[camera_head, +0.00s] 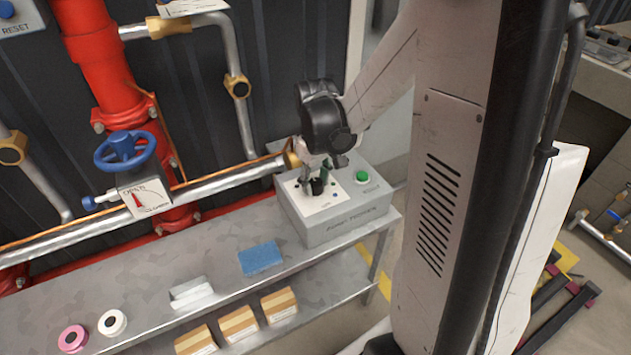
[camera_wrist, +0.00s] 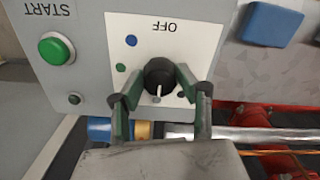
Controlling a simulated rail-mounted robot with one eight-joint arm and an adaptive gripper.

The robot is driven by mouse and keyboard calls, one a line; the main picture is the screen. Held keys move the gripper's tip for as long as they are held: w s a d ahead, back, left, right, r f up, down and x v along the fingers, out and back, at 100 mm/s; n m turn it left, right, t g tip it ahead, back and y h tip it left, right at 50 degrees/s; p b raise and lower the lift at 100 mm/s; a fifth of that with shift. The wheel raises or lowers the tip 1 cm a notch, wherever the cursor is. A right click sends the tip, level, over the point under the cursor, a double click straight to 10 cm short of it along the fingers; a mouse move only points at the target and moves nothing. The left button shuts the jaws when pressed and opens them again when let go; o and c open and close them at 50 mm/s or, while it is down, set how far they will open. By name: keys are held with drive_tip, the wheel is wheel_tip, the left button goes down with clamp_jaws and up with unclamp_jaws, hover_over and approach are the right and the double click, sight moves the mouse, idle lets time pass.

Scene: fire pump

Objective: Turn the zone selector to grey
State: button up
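The zone selector is a round black knob (camera_wrist: 159,76) on a white plate marked OFF, upside down in the wrist view. Its white pointer line points down in that view, toward my gripper's body. A blue dot (camera_wrist: 131,40) and a green dot (camera_wrist: 121,67) lie left of the knob. A dark or grey dot shows at its lower right, partly behind a finger. My gripper (camera_wrist: 158,71) has one finger on each side of the knob, with narrow gaps visible; contact is unclear. In the head view my gripper (camera_head: 318,178) is down at the grey control box (camera_head: 345,228), partly hiding the knob.
A green START button (camera_wrist: 56,48) and a small dark button (camera_wrist: 75,99) sit beside the plate. The box stands on a metal bench (camera_head: 215,245) with a blue block (camera_head: 261,258). A metal pipe (camera_head: 225,181) and a red riser run behind it.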

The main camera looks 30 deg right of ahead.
sight(315, 182)
drive_tip(key=o, duration=0.3)
drive_tip(key=shift+r, duration=0.1)
wheel_tip(315, 182, up, 12)
drive_tip(key=shift+f, duration=0.1)
idle(0.5)
drive_tip(key=shift+a, duration=0.1)
drive_tip(key=s+a+r+t+p, duration=0.2)
drive_tip(key=s+a+r, duration=0.2)
drive_tip(key=s+a+r+m+t+p, duration=0.1)
drive_tip(key=s+a+r+t+p, duration=0.1)
drive_tip(key=s+a+r+p, duration=0.1)
drive_tip(key=s+a+r+t+p, duration=0.3)
drive_tip(key=s+a+r, duration=0.2)
drive_tip(key=a, duration=0.2)
drive_tip(key=shift+m, duration=0.4)
idle(0.9)
